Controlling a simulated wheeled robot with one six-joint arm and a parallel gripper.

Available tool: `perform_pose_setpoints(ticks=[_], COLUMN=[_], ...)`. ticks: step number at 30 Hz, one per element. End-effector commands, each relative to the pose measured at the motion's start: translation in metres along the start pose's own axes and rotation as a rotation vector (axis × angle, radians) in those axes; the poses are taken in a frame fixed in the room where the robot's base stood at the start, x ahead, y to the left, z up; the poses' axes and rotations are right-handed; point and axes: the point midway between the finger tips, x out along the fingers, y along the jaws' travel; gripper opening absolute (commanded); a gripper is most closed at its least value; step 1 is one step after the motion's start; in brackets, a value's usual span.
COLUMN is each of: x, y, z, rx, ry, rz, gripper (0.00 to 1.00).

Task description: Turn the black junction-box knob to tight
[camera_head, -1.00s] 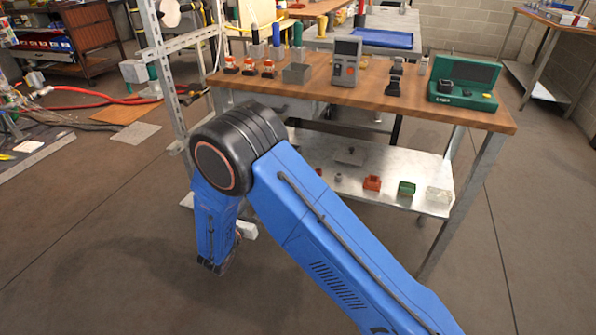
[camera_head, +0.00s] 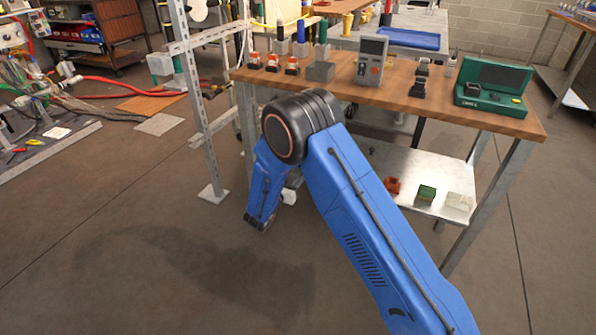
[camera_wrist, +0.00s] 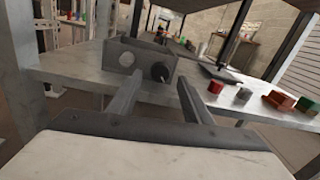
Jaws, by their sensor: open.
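In the wrist view, a grey junction box (camera_wrist: 140,56) stands on the pale lower shelf of the workbench. A round black knob (camera_wrist: 160,72) is on its front face, at the right, beside a pale round spot (camera_wrist: 126,59). My gripper (camera_wrist: 160,80) is open and empty, its two dark fingers pointing toward the box. The knob appears between the fingertips, and I see no contact with it. The gap in depth is hard to tell. In the head view, my blue arm hides that part of the shelf, and the box is not visible there.
The bench top (camera_head: 340,85) overhangs the shelf. A metal rack post (camera_head: 190,100) stands left of the bench.

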Motion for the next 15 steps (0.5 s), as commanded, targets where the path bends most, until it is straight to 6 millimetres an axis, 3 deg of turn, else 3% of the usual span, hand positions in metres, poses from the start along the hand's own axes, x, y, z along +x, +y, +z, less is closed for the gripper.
perform_pose_setpoints(ticks=[6,15], x=[0.020,0.024], y=[0.000,0.000], z=[-0.001,0.000], rx=[0.000,0.000], ry=[0.000,0.000], rz=[-0.001,0.001], gripper=[0.45,0.45])
